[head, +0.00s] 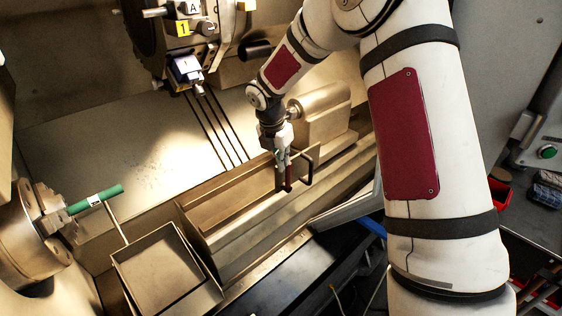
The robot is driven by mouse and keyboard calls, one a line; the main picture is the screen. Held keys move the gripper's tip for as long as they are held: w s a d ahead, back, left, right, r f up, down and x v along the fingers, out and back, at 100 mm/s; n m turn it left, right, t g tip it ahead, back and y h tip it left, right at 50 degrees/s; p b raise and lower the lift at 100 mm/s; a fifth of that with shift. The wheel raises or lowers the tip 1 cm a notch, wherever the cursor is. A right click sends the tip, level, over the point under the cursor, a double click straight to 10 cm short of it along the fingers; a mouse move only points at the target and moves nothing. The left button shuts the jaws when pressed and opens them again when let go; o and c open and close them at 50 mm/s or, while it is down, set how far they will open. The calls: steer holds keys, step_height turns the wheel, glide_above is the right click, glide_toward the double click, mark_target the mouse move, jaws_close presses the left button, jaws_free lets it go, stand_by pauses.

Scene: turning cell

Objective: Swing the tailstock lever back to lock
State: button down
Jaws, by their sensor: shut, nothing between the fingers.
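The tailstock (325,112) is a beige-grey block with a rounded top on the lathe bed, right of the picture's middle. My gripper (284,187) points down in front of it and is shut, with nothing held. A dark bent bar (307,170) shows just right of my fingertips. I cannot tell whether it is the lever or a handle, nor whether my fingers touch it. My wrist and fingers hide part of the tailstock's near side.
A chuck (25,235) with a green bar (95,199) is at the left. A square tray (160,270) stands below it. The tool turret (185,70) hangs above, left of my arm. The bed's sloped sheet (120,140) is clear.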

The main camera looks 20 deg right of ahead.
steer(key=s+a+r+m, duration=0.25)
steer(key=s+r, duration=0.25)
steer(key=r, duration=0.4)
steer(key=s+a+r+m, duration=0.1)
steer(key=s+r+m, duration=0.2)
steer(key=s+r, duration=0.35)
steer(key=s+r+m+t+y, duration=0.1)
steer(key=s+r+m+t, duration=0.1)
steer(key=s+m, duration=0.7)
steer(key=s+r+m+t+y, duration=0.1)
steer(key=s+r+m, duration=0.3)
steer(key=s+m, duration=0.6)
steer(key=s+t, duration=0.1)
steer(key=s, duration=0.3)
steer(key=shift+a+b, duration=0.25)
steer(key=shift+b, duration=0.05)
